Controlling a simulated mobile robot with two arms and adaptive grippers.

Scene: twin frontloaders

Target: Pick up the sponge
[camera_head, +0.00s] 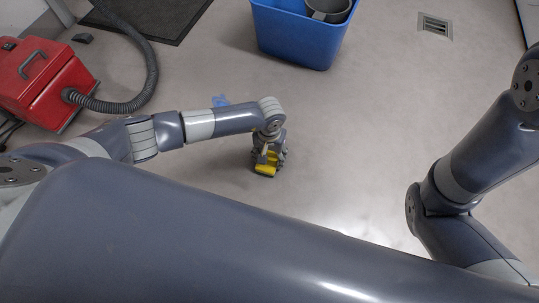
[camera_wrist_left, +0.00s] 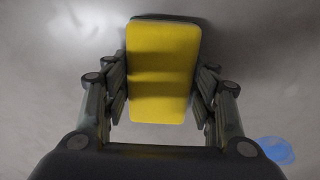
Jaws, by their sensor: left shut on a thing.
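The sponge (camera_head: 266,170) is yellow and partly hidden by my left gripper in the head view. In the left wrist view the sponge (camera_wrist_left: 162,75) is a yellow rounded block standing between the fingers. My left gripper (camera_head: 268,160) points down and is shut on the sponge, with one finger on each side, as the left wrist view shows (camera_wrist_left: 162,90). Whether the sponge touches the floor cannot be told. My right gripper is out of the head view; only part of the right arm shows.
A blue bin (camera_head: 295,38) with a grey container inside stands at the top. A red machine (camera_head: 45,85) with a grey hose (camera_head: 125,102) stands at the left. A small blue item (camera_head: 221,101) lies behind my left forearm. The grey floor right of my left gripper is clear.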

